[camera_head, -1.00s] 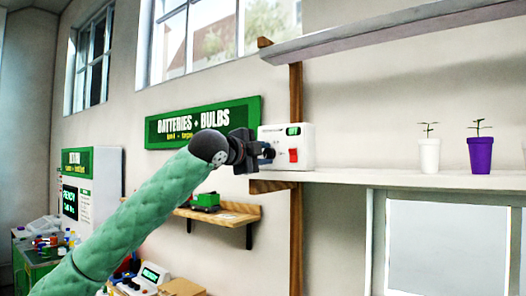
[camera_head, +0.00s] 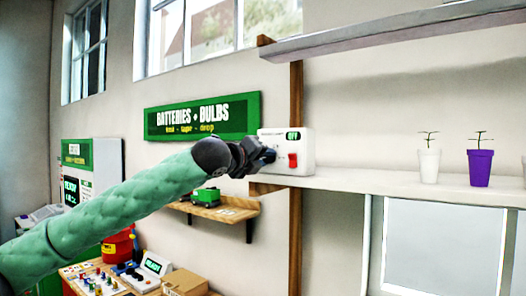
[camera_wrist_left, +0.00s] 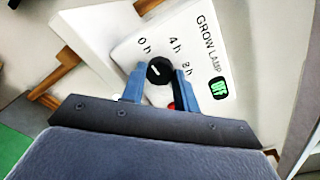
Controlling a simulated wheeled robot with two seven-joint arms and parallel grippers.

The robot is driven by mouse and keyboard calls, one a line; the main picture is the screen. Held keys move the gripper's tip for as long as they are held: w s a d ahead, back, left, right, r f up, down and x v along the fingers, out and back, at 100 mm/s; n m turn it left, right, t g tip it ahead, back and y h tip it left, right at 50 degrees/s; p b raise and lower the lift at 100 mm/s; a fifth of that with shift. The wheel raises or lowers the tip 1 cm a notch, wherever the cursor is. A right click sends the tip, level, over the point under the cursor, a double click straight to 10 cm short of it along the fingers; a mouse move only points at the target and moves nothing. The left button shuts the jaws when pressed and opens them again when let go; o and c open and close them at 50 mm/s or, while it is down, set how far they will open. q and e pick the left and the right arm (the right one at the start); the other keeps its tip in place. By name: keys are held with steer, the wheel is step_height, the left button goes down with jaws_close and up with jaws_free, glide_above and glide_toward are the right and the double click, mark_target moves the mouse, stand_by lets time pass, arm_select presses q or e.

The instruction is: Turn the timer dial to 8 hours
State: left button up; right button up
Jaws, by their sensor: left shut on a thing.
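The white timer box (camera_head: 306,152) stands on the left end of the shelf, with a red switch (camera_head: 293,160) and a green display reading OFF. In the left wrist view its face is marked GROW LAMP, with 0 h, 4 h and 8 h around a black dial (camera_wrist_left: 159,71) that has a white pointer mark. My left gripper (camera_head: 268,155) is at the left part of the box's front; in the wrist view its blue fingers (camera_wrist_left: 157,84) are shut on the dial from both sides. The red switch is mostly hidden behind the right finger there. My right gripper is not in view.
The shelf (camera_head: 390,185) holds a white pot (camera_head: 429,166) and a purple pot (camera_head: 480,168) with seedlings, right of the box. Another shelf (camera_head: 400,32) hangs above. A wooden post (camera_head: 296,230) and a small wooden shelf (camera_head: 215,210) with a green object are near the arm.

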arm_select(q)
steer(key=m+p, duration=0.2)
steer(key=m, duration=0.1)
steer(key=shift+d+f+m+p, duration=0.1)
steer(key=shift+m+p, duration=0.2)
steer(key=shift+m, duration=0.1)
steer(key=shift+f+m+p, duration=0.15)
steer(key=shift+m+p, duration=0.4)
steer(key=shift+m, duration=0.35)
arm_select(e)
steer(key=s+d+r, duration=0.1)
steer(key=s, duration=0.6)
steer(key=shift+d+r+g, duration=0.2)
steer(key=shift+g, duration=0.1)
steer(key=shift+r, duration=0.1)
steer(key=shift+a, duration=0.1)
arm_select(q)
steer(key=o, duration=0.8)
steer(key=shift+c, duration=0.2)
steer(key=shift+o, duration=1.1)
